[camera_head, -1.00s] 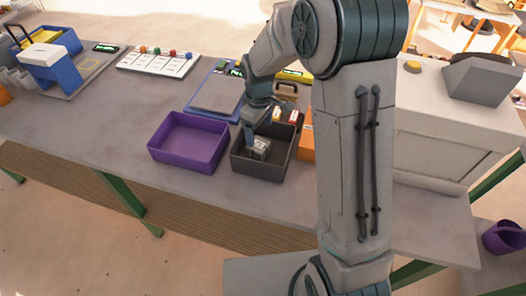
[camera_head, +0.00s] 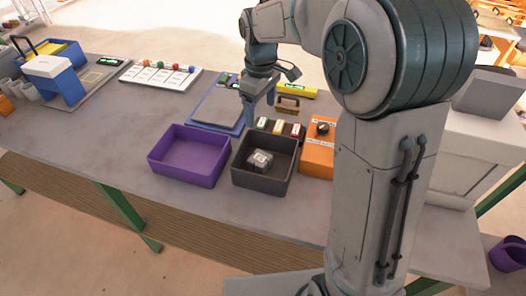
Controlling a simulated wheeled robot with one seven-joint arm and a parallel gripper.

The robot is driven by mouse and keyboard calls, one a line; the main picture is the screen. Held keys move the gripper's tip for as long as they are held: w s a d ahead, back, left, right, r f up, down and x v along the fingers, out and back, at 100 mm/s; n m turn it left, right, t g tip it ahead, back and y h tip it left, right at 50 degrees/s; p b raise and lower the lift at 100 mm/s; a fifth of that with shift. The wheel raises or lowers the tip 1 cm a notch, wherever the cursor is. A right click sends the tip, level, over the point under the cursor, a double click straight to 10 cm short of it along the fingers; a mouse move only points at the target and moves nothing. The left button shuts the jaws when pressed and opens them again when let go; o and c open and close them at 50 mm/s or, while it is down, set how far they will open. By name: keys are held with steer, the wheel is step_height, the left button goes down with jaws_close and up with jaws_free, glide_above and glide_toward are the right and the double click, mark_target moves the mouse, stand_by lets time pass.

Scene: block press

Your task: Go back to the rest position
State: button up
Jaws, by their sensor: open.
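My gripper (camera_head: 260,112) is raised above and behind the dark grey bin, with its fingers spread and nothing between them. The dark grey bin (camera_head: 262,181) stands on the table. A light grey block (camera_head: 260,160) with a dark mark lies inside it, apart from my gripper. My arm bends high over the right side of the view and hides part of the table behind it.
A purple bin (camera_head: 188,180) stands left of the dark bin, and an orange box (camera_head: 317,160) stands right of it. Behind are a blue tray (camera_head: 218,106) and small coloured blocks. A white board (camera_head: 160,76) and a blue-white press (camera_head: 55,78) are further left.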

steer(key=s+d+m+t, duration=0.1)
steer(key=s+d+m, duration=0.2)
steer(key=s, duration=0.4)
steer(key=s+d+m+t, duration=0.1)
steer(key=s+d+m, duration=0.2)
steer(key=s, duration=0.4)
steer(key=s+d+r+m+t, duration=0.1)
steer(key=s+d+m, duration=0.3)
steer(key=s, duration=0.4)
steer(key=shift+m+t, duration=0.3)
